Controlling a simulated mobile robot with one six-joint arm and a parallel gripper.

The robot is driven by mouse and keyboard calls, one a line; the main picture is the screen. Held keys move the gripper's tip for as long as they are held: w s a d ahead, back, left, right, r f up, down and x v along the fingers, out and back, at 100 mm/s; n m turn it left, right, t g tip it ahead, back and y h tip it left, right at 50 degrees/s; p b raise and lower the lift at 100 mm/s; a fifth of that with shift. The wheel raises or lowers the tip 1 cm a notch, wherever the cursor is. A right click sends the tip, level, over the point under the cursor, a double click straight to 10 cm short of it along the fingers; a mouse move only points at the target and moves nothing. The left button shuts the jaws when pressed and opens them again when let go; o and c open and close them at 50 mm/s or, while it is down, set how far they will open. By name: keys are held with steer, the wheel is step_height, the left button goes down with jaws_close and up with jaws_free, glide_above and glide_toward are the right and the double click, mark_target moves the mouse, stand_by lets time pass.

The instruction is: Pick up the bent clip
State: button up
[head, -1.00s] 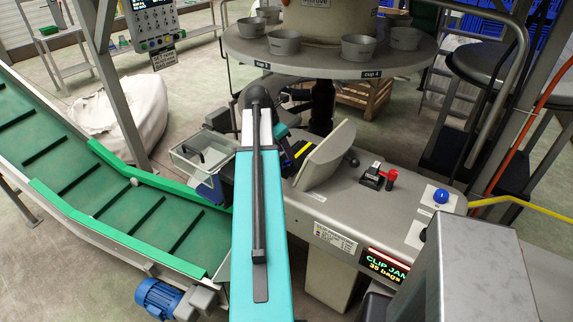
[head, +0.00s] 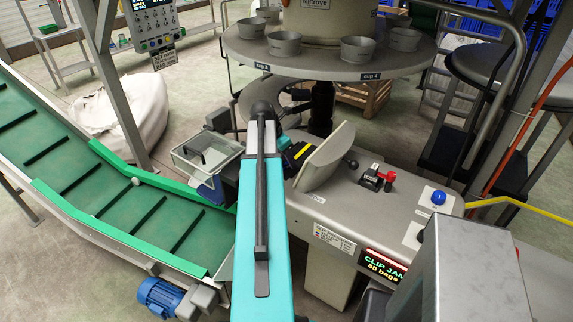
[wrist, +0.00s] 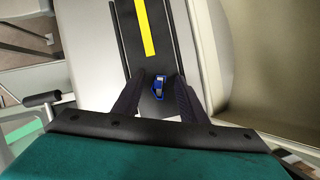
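The bent clip (wrist: 158,87) is a small blue piece. In the wrist view it lies on a dark strip with a yellow stripe (wrist: 145,27). My gripper (wrist: 155,85) is open, its two dark fingers on either side of the clip with gaps between. I cannot tell how far the fingertips are above the strip. In the head view my teal arm (head: 259,220) hides the clip and most of the gripper. The yellow stripe shows just right of the arm's far end.
The clipper machine (head: 385,205) has a slanted grey cover (head: 325,160) close right of the strip, a red-handled lever (head: 385,178), a blue button (head: 438,197) and a lit "CLIP JAM" display (head: 383,265). A clear bin (head: 205,157) and green conveyor (head: 120,190) stand left.

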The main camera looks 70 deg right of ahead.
steer(key=shift+s+d+f, duration=0.1)
steer(key=shift+s+f, duration=0.05)
steer(key=shift+f, duration=0.25)
steer(key=shift+c, duration=0.4)
jaws_close()
